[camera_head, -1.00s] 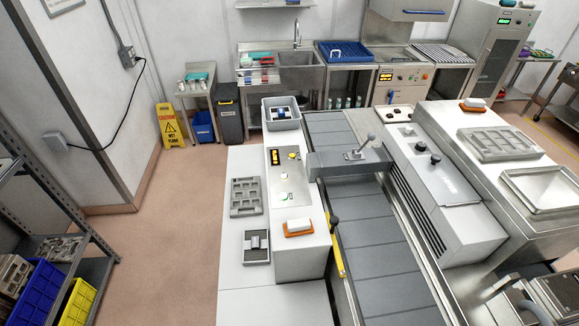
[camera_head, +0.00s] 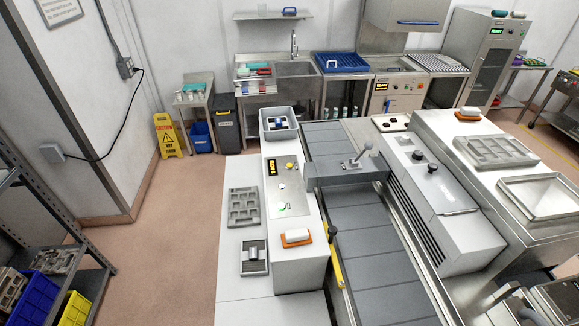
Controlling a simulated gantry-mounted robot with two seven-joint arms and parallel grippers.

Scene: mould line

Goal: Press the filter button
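A steel control panel (camera_head: 287,187) lies on top of the long white cabinet (camera_head: 300,265) at centre. It has a small dark display with amber digits (camera_head: 271,167), a yellow button (camera_head: 290,166), a small pale button (camera_head: 282,186) and a green-lit switch (camera_head: 282,206). Labels are too small to read, so I cannot tell which one is the filter button. Neither of my grippers shows in the head view.
A grey bin (camera_head: 279,124) stands behind the panel. An orange-based block (camera_head: 296,237) sits in front of it. A lever (camera_head: 361,157) rises over the conveyor (camera_head: 365,235) at right. A mould tray (camera_head: 243,206) lies at left. Open floor (camera_head: 170,240) is further left.

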